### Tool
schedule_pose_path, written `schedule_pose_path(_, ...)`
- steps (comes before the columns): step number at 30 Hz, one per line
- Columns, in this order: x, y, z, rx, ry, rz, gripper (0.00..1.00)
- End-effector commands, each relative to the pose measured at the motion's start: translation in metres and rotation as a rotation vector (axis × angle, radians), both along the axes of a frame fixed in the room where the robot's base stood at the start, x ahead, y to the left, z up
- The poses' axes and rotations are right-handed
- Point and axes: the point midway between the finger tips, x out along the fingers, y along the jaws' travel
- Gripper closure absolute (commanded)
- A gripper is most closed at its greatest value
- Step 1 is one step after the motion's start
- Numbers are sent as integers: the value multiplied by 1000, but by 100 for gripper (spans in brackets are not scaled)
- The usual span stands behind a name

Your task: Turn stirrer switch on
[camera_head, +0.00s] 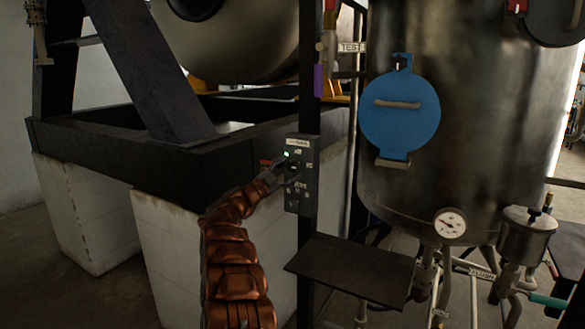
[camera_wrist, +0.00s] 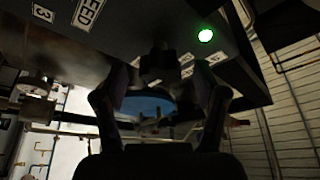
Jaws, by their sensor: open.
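The dark control box (camera_head: 303,205) is mounted on a black post in the middle of the head view. A green lamp (camera_head: 286,153) glows on it and also shows in the wrist view (camera_wrist: 205,36). My gripper (camera_head: 278,170) is at the left side of the box face, close to the lamp, and partly covers it. In the wrist view my gripper (camera_wrist: 160,92) is open, with a finger on each side. A dark knob-like switch (camera_wrist: 157,62) shows between and beyond the fingers. Whether the fingers touch it, and its setting, I cannot tell.
A steel tank (camera_head: 470,110) with a blue round cover (camera_head: 400,112) and a gauge (camera_head: 450,222) stands right of the box. A dark shelf plate (camera_head: 350,268) juts out below the box. A black frame on white blocks (camera_head: 180,245) lies to the left.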

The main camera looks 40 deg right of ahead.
Motion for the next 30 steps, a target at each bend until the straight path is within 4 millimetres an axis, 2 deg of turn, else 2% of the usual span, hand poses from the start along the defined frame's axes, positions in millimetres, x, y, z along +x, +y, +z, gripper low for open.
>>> schedule_pose_path(18,0,82,-22,-1,-1,3,29)
schedule_pose_path(24,0,92,-24,-1,-1,1,29)
schedule_pose_path(30,0,92,-25,-1,-2,1,29)
